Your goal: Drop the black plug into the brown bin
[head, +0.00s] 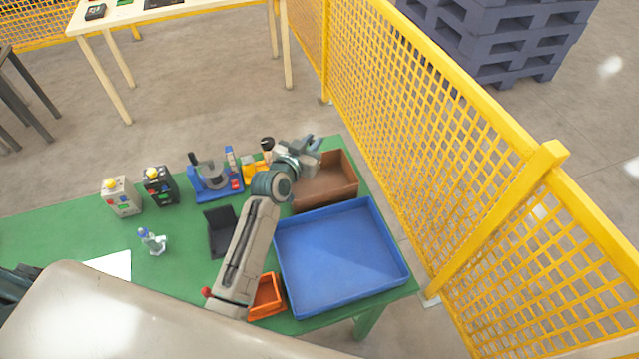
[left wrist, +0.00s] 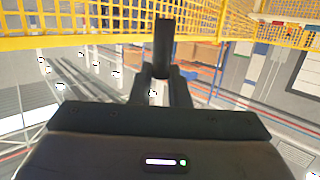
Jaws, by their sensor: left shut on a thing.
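My left gripper (head: 312,150) is above the far end of the brown bin (head: 345,192). In the left wrist view its two fingers (left wrist: 164,88) are shut on the black plug (left wrist: 163,42), which sticks out past the fingertips. In the head view I cannot make out the plug clearly at the gripper. The brown bin is an open box at the far right of the green table, partly hidden by my gripper and wrist. My right gripper is not in view.
A large blue tray (head: 340,255) lies nearer than the bin, with an orange bin (head: 267,297) at its left. A black holder (head: 219,235), a blue fixture (head: 214,193) and two button boxes stand to the left. A yellow mesh fence (head: 420,130) runs close along the right.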

